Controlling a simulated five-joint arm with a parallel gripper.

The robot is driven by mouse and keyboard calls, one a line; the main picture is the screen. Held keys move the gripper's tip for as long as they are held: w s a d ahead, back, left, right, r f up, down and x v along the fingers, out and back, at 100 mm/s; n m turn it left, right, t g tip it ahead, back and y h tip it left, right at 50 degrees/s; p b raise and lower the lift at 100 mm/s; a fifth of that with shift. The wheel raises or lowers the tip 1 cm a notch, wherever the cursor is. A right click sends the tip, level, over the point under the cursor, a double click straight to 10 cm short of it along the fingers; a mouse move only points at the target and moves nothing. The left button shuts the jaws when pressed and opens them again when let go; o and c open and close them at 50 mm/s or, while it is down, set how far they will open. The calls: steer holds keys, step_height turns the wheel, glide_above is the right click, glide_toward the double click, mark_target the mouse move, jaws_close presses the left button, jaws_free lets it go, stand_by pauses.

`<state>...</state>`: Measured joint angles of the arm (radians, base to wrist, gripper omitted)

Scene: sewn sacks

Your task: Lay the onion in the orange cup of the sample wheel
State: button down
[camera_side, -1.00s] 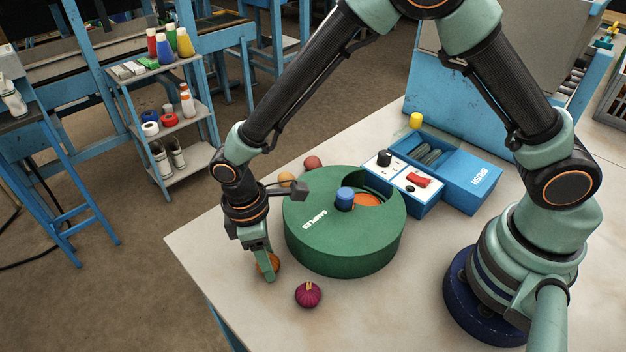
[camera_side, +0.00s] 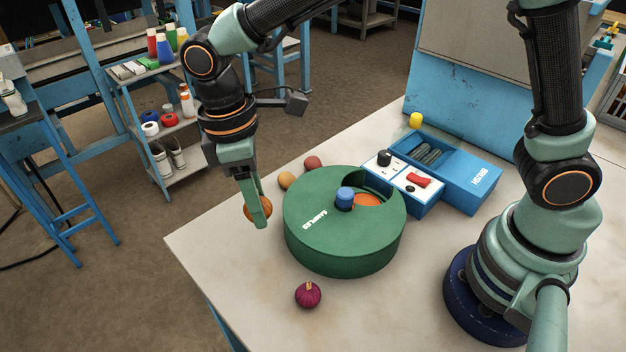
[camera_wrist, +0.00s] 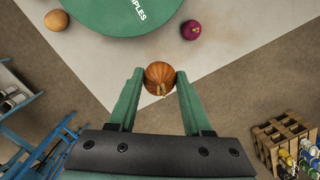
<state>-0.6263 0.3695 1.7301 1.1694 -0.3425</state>
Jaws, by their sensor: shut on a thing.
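My gripper (camera_side: 258,212) is shut on the onion (camera_side: 249,211), a round orange-brown ball with a pale tip. It holds the onion in the air just left of the sample wheel. In the wrist view the onion (camera_wrist: 159,75) sits between the two green fingers. The sample wheel (camera_side: 335,247) is a green drum marked SAMPLES, with a blue knob (camera_side: 345,194) on top. A cutout in its lid shows the orange cup (camera_side: 368,200) on the right side, and it looks empty. The rest of the cups are hidden under the lid.
A purple round vegetable (camera_side: 308,295) lies on the table in front of the wheel. A tan ball (camera_side: 286,180) and a reddish ball (camera_side: 312,163) lie behind it. A blue-and-white control box (camera_side: 405,180) and the BRUSH tray (camera_side: 470,184) stand right of the wheel.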

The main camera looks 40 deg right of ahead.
mark_target(262, 198)
step_height(262, 198, up, 4)
steer(key=shift+r, duration=0.2)
steer(key=shift+w+d+r, duration=0.1)
steer(key=shift+d+r, duration=0.1)
steer(key=shift+r, duration=0.15)
steer(key=s+d+r+m, duration=0.1)
steer(key=s+d+m, duration=0.15)
steer(key=d, duration=0.95)
steer(key=s+d+r+m, duration=0.1)
steer(key=d+m, duration=0.2)
steer(key=d, duration=0.8)
steer(key=shift+y, duration=0.4)
step_height(262, 198, down, 20)
steer(key=shift+w+d+f, duration=0.1)
steer(key=shift+d+f, duration=0.05)
steer(key=shift+f, duration=0.15)
steer(key=c, duration=0.6)
jaws_free()
